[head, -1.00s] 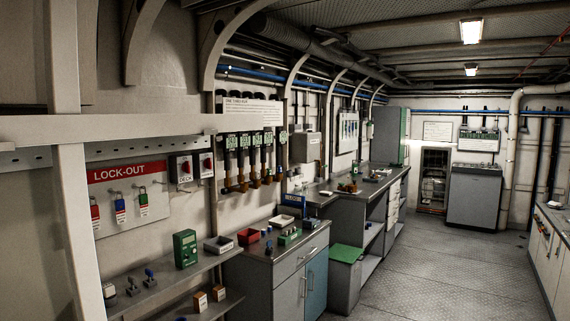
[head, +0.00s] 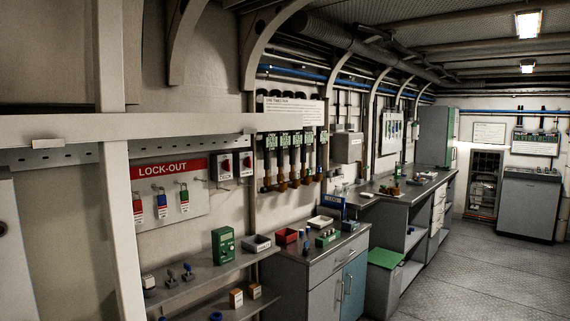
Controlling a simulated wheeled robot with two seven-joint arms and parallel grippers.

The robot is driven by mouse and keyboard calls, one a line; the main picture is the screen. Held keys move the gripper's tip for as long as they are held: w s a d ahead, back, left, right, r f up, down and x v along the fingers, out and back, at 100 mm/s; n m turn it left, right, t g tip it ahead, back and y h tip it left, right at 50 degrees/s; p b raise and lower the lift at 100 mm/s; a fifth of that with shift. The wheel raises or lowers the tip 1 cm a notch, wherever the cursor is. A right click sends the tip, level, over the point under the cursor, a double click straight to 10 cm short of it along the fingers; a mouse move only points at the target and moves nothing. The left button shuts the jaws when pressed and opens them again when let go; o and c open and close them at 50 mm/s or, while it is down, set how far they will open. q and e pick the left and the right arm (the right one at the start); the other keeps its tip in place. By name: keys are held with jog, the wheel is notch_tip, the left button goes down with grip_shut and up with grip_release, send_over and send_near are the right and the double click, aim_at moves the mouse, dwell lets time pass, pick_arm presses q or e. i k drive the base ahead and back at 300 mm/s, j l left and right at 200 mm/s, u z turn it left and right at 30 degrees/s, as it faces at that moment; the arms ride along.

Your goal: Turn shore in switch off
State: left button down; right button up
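Two small dark switch boxes with red knobs are on the wall just right of the red-topped LOCK-OUT board (head: 178,204). They are the left switch box (head: 224,166) and the right switch box (head: 245,163). Their labels are too small to read, so I cannot tell whether either is the shore in switch. The knob positions are also too small to tell. Red, blue and green padlocks with tags hang on the board. Neither of my grippers is in view.
A shelf (head: 205,268) below the board holds a green meter (head: 223,245) and small parts. A grey cabinet (head: 330,278) stands to its right, with trays on top. A white post (head: 120,220) stands at the left. The floor (head: 470,280) at the right is clear.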

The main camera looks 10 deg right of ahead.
aim_at(247, 162)
jog(key=i+l, duration=0.3)
jog(key=i, duration=0.2)
jog(key=i+l+z, duration=0.1)
jog(key=i+l, duration=0.5)
jog(key=i, duration=0.35)
jog(key=i+l+z, duration=0.1)
jog(key=i+l, duration=0.2)
jog(key=i, duration=0.2)
jog(key=i+l, duration=0.25)
jog(key=i, duration=0.25)
jog(key=i+l+z, duration=0.1)
jog(key=i, duration=0.4)
jog(key=l, duration=0.1)
